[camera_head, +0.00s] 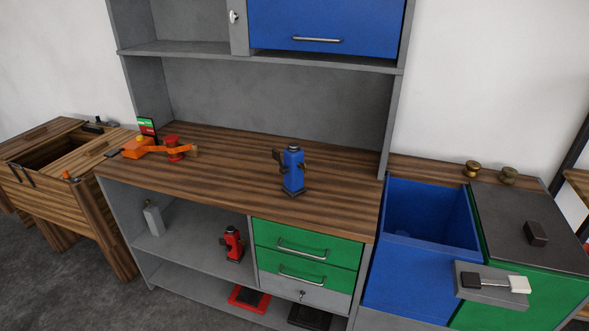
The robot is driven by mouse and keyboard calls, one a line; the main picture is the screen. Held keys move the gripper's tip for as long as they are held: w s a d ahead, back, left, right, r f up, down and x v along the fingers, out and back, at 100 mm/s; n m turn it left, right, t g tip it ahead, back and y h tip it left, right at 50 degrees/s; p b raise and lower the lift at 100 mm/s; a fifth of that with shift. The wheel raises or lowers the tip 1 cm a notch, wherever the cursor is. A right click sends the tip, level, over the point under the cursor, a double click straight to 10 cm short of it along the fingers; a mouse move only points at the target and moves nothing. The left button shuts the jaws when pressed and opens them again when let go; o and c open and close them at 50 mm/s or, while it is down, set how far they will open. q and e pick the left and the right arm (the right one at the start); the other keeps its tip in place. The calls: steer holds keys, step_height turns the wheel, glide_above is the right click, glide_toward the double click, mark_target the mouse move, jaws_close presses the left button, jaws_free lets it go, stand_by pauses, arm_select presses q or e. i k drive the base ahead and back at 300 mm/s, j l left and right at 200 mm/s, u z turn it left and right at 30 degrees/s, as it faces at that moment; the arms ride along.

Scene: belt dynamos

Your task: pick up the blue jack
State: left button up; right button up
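The blue jack (293,172) stands upright on the wooden worktop (235,188) of the grey workbench, right of its middle and near the front edge. It is a blue bottle-shaped body with a dark base and a dark fitting on its left side. Nothing touches it. Neither of my grippers shows in the head view.
A red jack (232,244) stands on the shelf below. An orange tool (150,148) lies at the worktop's left end. Green drawers (305,246) sit under the blue jack's side. An open blue bin (430,215) stands to the right. The worktop around the blue jack is clear.

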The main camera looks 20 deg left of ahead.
mark_target(293, 177)
steer(key=i+j, duration=0.25)
steer(key=j, duration=0.15)
steer(key=i+j, duration=0.2)
steer(key=j, duration=0.2)
steer(key=i+j, duration=0.5)
steer(key=j, duration=0.25)
